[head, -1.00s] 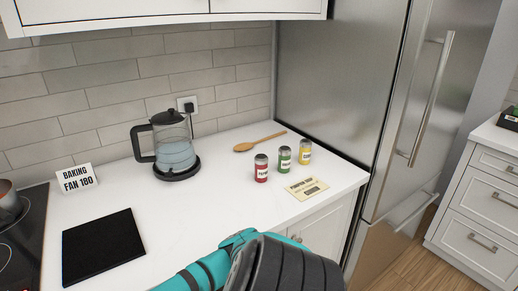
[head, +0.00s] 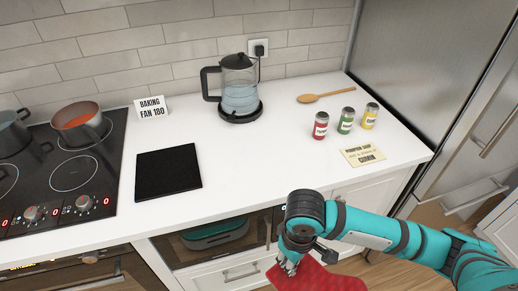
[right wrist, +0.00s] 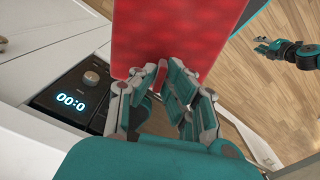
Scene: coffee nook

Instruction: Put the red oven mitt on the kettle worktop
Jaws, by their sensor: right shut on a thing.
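The red oven mitt (head: 325,277) hangs in my right gripper (head: 288,264) at the bottom of the head view, in front of the worktop's front edge and below its top. In the right wrist view my right gripper (right wrist: 160,85) is shut on the mitt (right wrist: 178,35), pinching its near edge. The kettle worktop (head: 240,175) is white, with the glass kettle (head: 240,97) standing on its base near the wall. My left gripper (right wrist: 268,45) shows small over the floor in the right wrist view; its opening is unclear.
On the worktop are a black square mat (head: 168,172), a sign (head: 151,107), a wooden spoon (head: 325,97), three spice jars (head: 346,121) and a card (head: 363,155). The hob (head: 60,165) with pans is at left. The worktop's front middle is clear.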

